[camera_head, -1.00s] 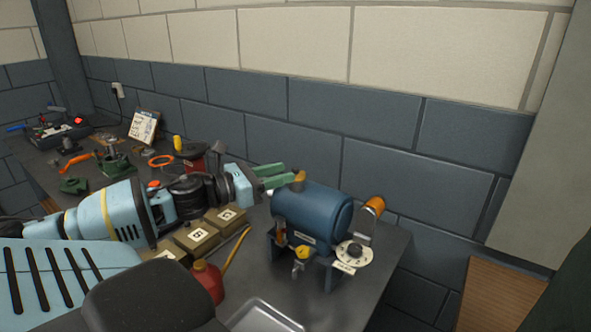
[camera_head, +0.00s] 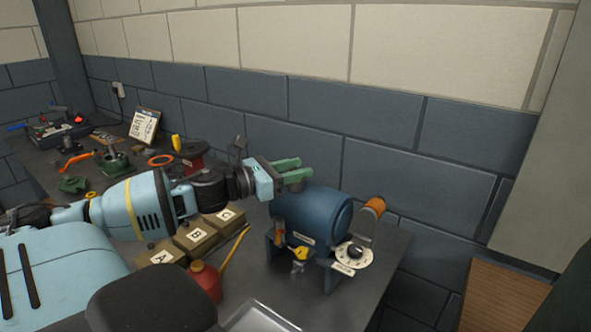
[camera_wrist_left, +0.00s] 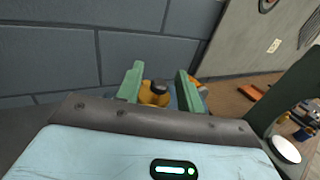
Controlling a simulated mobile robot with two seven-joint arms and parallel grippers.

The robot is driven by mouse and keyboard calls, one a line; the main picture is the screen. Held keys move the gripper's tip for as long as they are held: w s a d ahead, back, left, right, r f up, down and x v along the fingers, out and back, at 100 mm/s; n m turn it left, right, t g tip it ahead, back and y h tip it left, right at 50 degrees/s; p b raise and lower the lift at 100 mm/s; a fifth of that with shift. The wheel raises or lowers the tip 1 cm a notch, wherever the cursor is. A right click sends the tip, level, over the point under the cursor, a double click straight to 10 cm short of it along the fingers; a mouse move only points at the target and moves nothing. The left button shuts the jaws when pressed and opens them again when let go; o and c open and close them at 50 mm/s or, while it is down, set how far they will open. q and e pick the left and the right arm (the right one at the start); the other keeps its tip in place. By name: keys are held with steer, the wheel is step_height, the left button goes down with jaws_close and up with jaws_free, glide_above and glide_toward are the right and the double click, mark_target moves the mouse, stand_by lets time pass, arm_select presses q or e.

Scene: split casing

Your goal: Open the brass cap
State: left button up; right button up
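The brass cap (camera_wrist_left: 154,94) shows between my left fingers in the left wrist view, yellow with a dark top. In the head view the fingers hide it; it sits on the short neck (camera_head: 297,186) on top of the blue drum-shaped casing (camera_head: 322,212). My left gripper (camera_head: 292,168) reaches over the neck from the left, its green fingers on either side of the cap. In the wrist view the left gripper (camera_wrist_left: 160,84) looks open, with a small gap between the cap and the right finger. My right gripper is not in view.
A yellow tap (camera_head: 301,253) and a white dial (camera_head: 354,254) are on the casing's front, and an orange-brown handle (camera_head: 374,206) is at its right. Lettered boxes (camera_head: 196,236), a red oil can (camera_head: 206,281) and a metal tray (camera_head: 262,318) stand nearby. The wall is close behind.

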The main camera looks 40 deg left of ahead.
arm_select(q)
jaws_close()
stand_by(0.3)
